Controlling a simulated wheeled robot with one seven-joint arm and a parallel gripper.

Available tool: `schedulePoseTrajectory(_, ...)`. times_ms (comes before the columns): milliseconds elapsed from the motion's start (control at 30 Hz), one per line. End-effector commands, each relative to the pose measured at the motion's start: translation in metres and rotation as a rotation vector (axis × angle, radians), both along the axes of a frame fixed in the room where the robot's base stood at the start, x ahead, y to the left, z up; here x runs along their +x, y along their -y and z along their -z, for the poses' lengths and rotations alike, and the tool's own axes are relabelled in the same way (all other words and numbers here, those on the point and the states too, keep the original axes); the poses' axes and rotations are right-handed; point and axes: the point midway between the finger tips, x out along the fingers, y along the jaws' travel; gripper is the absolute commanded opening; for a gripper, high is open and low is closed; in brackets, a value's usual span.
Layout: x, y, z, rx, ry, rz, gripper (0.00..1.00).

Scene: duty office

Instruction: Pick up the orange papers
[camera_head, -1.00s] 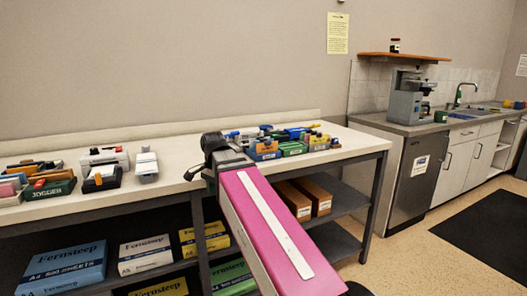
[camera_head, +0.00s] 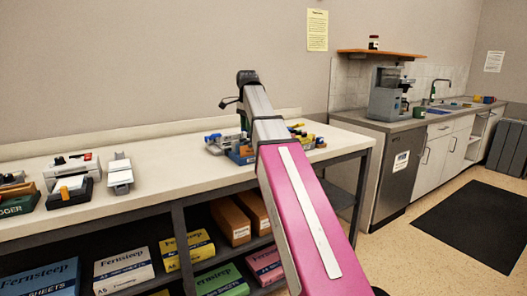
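Two orange-brown boxes (camera_head: 231,222) with small white labels sit side by side on the shelf under the white counter. The right one (camera_head: 253,211) is partly hidden by my pink and grey arm. I cannot tell whether these are the orange papers. No loose orange sheets show. My gripper (camera_head: 247,78) is the dark end of the arm, raised in front of the wall above the counter. It is higher than the boxes and apart from them.
Paper packs in blue, white, yellow (camera_head: 188,250), green (camera_head: 222,282) and pink (camera_head: 265,264) lie on the shelves. Staplers, punches and an organizer (camera_head: 241,152) stand on the counter (camera_head: 150,172). A kitchen unit (camera_head: 400,160) is at right. Floor with a dark mat (camera_head: 470,225) is open.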

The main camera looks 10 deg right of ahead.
Motion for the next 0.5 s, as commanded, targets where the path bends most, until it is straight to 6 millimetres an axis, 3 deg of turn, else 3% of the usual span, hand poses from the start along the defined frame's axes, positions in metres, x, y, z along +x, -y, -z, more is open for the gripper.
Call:
schedulePoseTrajectory(167, 0.003, 0.005, 0.002, 0.000, -0.003, 0.012, 0.31)
schedulePoseTrajectory(500, 0.003, 0.005, 0.047, 0.000, -0.003, 0.010, 0.31)
